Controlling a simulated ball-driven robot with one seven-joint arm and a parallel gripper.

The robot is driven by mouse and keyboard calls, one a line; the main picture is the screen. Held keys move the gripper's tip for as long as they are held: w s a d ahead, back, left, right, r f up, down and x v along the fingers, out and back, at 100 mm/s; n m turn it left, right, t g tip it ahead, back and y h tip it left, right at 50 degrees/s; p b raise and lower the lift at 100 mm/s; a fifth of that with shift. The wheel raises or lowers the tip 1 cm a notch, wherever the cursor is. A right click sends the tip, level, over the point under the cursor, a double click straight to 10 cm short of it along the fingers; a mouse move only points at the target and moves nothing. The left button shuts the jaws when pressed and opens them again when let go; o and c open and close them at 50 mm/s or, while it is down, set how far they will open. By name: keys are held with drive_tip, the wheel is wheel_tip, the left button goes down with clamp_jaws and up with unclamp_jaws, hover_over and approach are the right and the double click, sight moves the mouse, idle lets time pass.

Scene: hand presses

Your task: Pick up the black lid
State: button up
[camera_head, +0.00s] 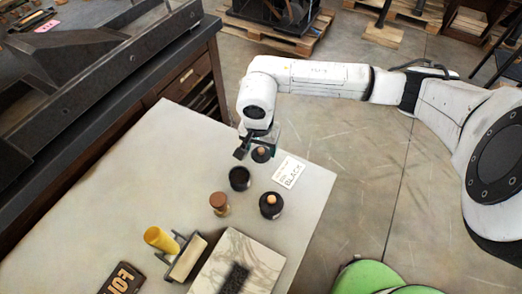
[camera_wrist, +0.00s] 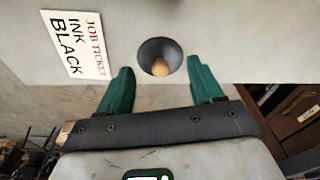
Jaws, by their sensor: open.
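The black lid (camera_head: 262,155) is a dark round piece with a light pinkish-tan knob, on the pale tabletop near its right edge. It also shows in the wrist view (camera_wrist: 150,47), with its knob toward the camera. My gripper (camera_head: 259,147) is just above the lid in the head view and partly covers it. In the wrist view, its two green fingers (camera_wrist: 160,68) are spread and empty, with the lid between and just beyond their tips. I cannot tell the exact height gap. An open black jar (camera_head: 239,179) stands beside the lid.
A white job ticket reading INK BLACK (camera_head: 289,172) lies near the lid. Another dark round piece with an orange-tan knob (camera_head: 271,206), a wooden-knobbed item (camera_head: 219,204), a yellow-handled roller (camera_head: 175,250) and a marble slab (camera_head: 245,262) stand nearer the front. The pale table's (camera_head: 165,135) left part is clear.

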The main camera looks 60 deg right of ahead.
drive_tip(key=shift+d+f, duration=0.1)
drive_tip(key=shift+f, duration=0.75)
clamp_jaws()
